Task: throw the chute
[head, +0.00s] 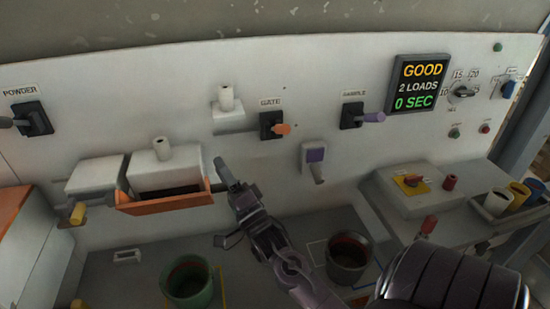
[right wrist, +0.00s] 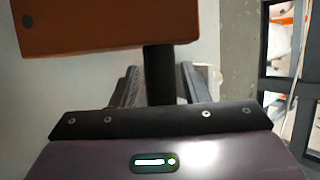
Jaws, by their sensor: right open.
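The hopper-like white box (head: 165,172) on the panel has an orange tray-like front (head: 165,204); no label marks it as the chute. My right gripper (head: 220,203) is open at the right end of this orange front. In the right wrist view, a dark upright bar (right wrist: 158,75) stands between its two spread fingers, and an orange plate (right wrist: 105,22) is at the bar's top. I cannot tell whether the fingers touch the bar. The bar is not clear in the head view. My left gripper is not in view.
The panel holds a powder lever (head: 32,118), an orange-tipped lever (head: 272,126), a purple-tipped lever (head: 352,116) and a display (head: 417,84) reading GOOD, 2 LOADS, 0 SEC. Below stand a green pot (head: 187,284) and a dark pot (head: 348,258). Several cups (head: 498,203) stand right.

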